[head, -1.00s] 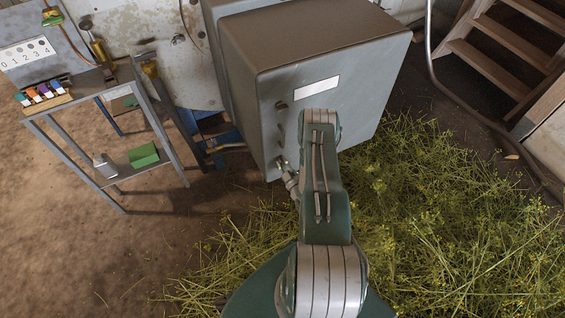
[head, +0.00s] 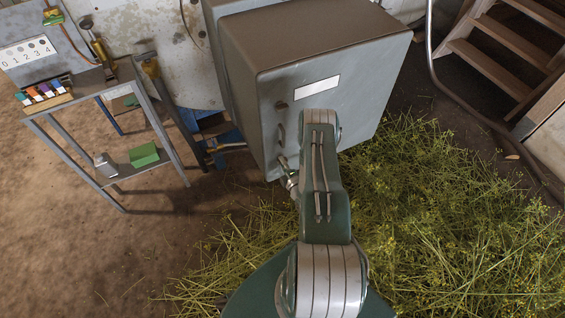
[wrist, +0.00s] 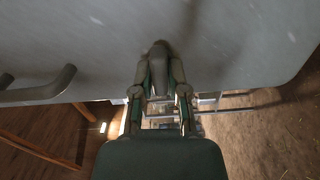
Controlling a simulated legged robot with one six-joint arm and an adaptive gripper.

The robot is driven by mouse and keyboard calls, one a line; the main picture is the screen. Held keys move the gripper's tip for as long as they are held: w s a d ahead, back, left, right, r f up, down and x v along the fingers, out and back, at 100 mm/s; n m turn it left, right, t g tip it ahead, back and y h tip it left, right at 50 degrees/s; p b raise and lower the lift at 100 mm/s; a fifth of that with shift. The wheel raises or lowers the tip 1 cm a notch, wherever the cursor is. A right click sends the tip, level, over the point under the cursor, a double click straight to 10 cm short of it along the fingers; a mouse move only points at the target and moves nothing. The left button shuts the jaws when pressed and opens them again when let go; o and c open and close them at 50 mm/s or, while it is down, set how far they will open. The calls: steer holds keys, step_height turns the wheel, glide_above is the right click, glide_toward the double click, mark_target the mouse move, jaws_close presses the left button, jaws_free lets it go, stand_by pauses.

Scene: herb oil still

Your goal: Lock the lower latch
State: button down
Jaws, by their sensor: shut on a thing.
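The lower latch (wrist: 159,53) is a small dark grey lever on the grey cabinet door (wrist: 90,40). In the wrist view it stands between my fingertips, and my gripper (wrist: 160,75) is shut on it. The fingers cover part of the lever. In the head view my gripper (head: 286,166) is at the door's lower left, mostly small and partly behind my arm. The door lies against the cabinet body as far as I can see.
A metal stand (head: 103,183) with small coloured items and a green box (head: 144,154) is at the left. Cut herbs (head: 440,210) cover the floor at the right. Wooden steps (head: 500,50) and a hose (head: 455,92) are at the far right.

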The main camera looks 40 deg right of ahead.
steer(key=shift+a+f+n, duration=0.15)
steer(key=shift+f+n, duration=0.05)
steer(key=shift+n, duration=0.4)
steer(key=c, duration=0.6)
jaws_free()
steer(key=shift+c, duration=0.2)
steer(key=v, duration=1.2)
steer(key=shift+w, duration=0.1)
